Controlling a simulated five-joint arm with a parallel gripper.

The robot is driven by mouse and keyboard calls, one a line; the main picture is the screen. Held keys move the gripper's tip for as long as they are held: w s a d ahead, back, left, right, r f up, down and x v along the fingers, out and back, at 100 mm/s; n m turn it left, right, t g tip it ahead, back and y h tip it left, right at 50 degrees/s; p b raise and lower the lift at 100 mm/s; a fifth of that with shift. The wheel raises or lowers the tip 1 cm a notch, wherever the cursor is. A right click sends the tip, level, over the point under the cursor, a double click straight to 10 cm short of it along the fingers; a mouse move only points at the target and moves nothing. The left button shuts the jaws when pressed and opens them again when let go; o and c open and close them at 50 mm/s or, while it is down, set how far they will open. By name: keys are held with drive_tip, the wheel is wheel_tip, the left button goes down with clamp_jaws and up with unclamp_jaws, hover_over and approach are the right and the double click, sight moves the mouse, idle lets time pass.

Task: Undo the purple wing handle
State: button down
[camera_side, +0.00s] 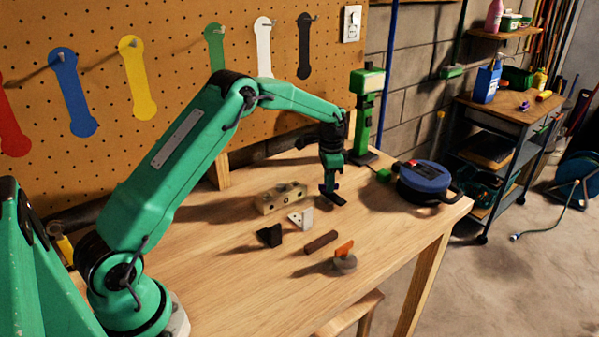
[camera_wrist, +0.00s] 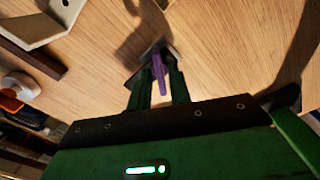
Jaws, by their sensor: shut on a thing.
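The purple wing handle (camera_wrist: 158,66) shows in the wrist view, upright between the two fingers of my gripper (camera_wrist: 160,82). The fingers are closed on it from both sides. A dark flat base (camera_wrist: 135,76) lies under the handle, partly hidden by the fingers. In the side view my gripper (camera_side: 331,182) points down close above the table, over a small dark base (camera_side: 334,197). I cannot make out the purple of the handle there. How far the handle is turned cannot be told.
A wooden block with holes (camera_side: 280,198) stands left of my gripper. A white bracket (camera_side: 301,219), black bracket (camera_side: 269,236), brown bar (camera_side: 321,241) and orange wing handle (camera_side: 345,250) lie nearer the front. The front-left tabletop is clear.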

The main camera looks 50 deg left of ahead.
drive_tip(key=shift+f+n, duration=0.3)
drive_tip(key=shift+n, duration=0.2)
drive_tip(key=c, duration=1.5)
unclamp_jaws()
drive_tip(key=shift+c, duration=0.2)
drive_tip(key=shift+r, duration=0.2)
drive_tip(key=shift+r, duration=3.85)
